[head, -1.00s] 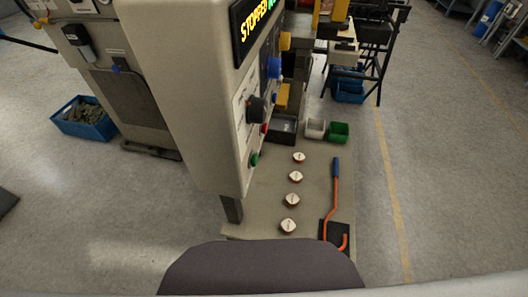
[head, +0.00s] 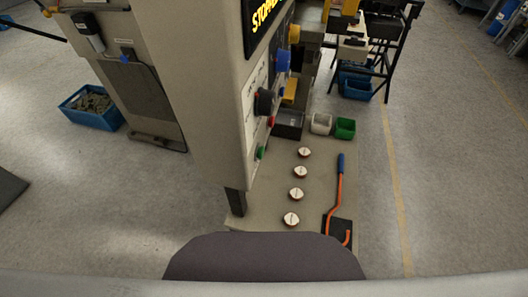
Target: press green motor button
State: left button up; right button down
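The green button (head: 260,153) is on the lower part of the side panel of the large beige machine (head: 200,90). It sits below a black knob (head: 265,101) and to the lower left of a red button (head: 271,121). A display (head: 265,14) at the top of the machine shows yellow text that starts "STOPP" and is cut off by the frame edge. Neither of my grippers is in the head view.
A beige table (head: 320,180) carries several round white-topped pieces (head: 299,193), an orange lever with a blue grip (head: 340,185), and small white (head: 321,123) and green (head: 344,127) bins. A blue crate (head: 92,107) stands on the floor at left.

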pick_arm(q)
grip_shut()
dwell(1.0)
